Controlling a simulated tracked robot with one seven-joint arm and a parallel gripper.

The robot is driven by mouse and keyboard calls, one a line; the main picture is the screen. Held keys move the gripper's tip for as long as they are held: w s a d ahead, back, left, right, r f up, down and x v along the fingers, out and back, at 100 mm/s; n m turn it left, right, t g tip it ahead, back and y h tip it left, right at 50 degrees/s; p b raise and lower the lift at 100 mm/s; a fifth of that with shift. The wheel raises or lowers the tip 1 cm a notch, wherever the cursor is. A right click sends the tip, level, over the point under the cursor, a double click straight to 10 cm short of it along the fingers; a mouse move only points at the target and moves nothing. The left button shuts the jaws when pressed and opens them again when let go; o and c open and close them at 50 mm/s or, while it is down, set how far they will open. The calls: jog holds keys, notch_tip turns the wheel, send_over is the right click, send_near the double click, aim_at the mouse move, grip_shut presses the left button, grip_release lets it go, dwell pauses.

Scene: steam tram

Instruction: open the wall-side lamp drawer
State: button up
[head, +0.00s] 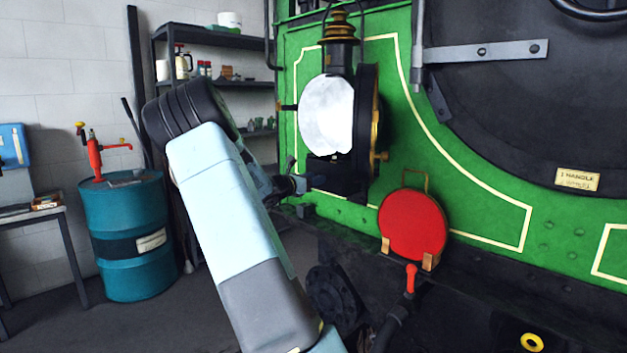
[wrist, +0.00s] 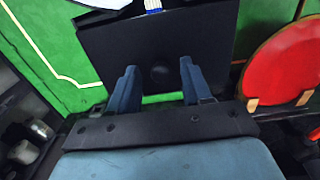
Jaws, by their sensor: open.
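The wall-side lamp (head: 327,112) has a large white round lens and a black and brass body on the green front. Under it is a black box-like drawer (head: 335,178). In the wrist view the drawer's black front (wrist: 115,45) fills the upper middle, with a faint dark round knob (wrist: 160,73) on it. My gripper (head: 300,185) is at the left of the drawer, partly hidden by my arm. In the wrist view my gripper (wrist: 158,72) is open, its two blue fingers apart either side of the knob. I cannot tell whether they touch the front. The drawer looks shut.
A red disc (head: 412,224) in a brass holder stands right of the lamp, also close right in the wrist view (wrist: 282,62). A red-handled lever (head: 411,280) is below. A teal drum (head: 127,240) and dark shelves (head: 215,40) stand left by the wall.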

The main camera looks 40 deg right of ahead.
jog(key=shift+c, duration=0.4)
grip_shut()
